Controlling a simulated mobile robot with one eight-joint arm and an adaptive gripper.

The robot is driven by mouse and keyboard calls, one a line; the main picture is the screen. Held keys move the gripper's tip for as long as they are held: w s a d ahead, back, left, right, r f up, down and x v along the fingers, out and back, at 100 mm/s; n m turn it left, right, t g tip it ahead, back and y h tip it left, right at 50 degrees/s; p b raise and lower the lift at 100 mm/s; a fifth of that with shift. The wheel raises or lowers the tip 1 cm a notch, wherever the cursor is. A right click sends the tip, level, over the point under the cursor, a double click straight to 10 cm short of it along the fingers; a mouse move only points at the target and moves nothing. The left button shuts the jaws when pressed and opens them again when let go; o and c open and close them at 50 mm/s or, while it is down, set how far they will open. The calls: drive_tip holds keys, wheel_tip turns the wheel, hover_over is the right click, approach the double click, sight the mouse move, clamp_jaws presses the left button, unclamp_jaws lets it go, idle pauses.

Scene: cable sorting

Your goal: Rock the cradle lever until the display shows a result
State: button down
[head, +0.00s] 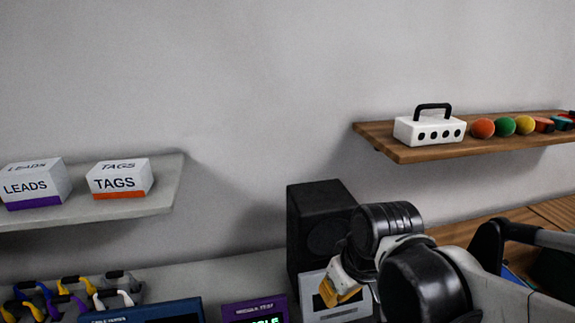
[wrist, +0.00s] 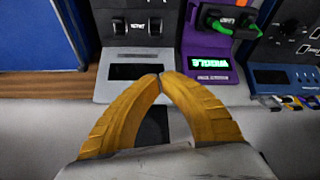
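The purple wiggle test unit (head: 255,310) is cut off by the bottom edge of the head view. In the wrist view the purple unit (wrist: 207,76) shows upside down, with a lit display (wrist: 209,64) of green letters that seem to read WIGGLE. A dark cradle-like part (wrist: 213,20) with a green cable (wrist: 236,31) sits on it; I cannot make out the lever clearly. My gripper (wrist: 160,76) has its yellow fingertips together with nothing seen between them, in front of the grey unit and left of the purple one. It also shows in the head view (head: 328,293).
A grey unit (wrist: 116,57) with a dark screen stands beside the purple one. A blue unit (wrist: 256,80) is at the right. In the head view, a black box (head: 312,215) stands behind my gripper, and shelves (head: 400,152) hang on the wall.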

drive_tip(key=s+d+m+t+h+b, duration=0.1)
drive_tip(key=s+d+m+t, duration=0.2)
drive_tip(key=d, duration=0.6)
drive_tip(key=s+m, duration=0.2)
drive_tip(key=shift+s+d+r+t, duration=0.25)
drive_tip(key=shift+s+r+t, duration=0.05)
drive_tip(key=shift+s+t, duration=0.1)
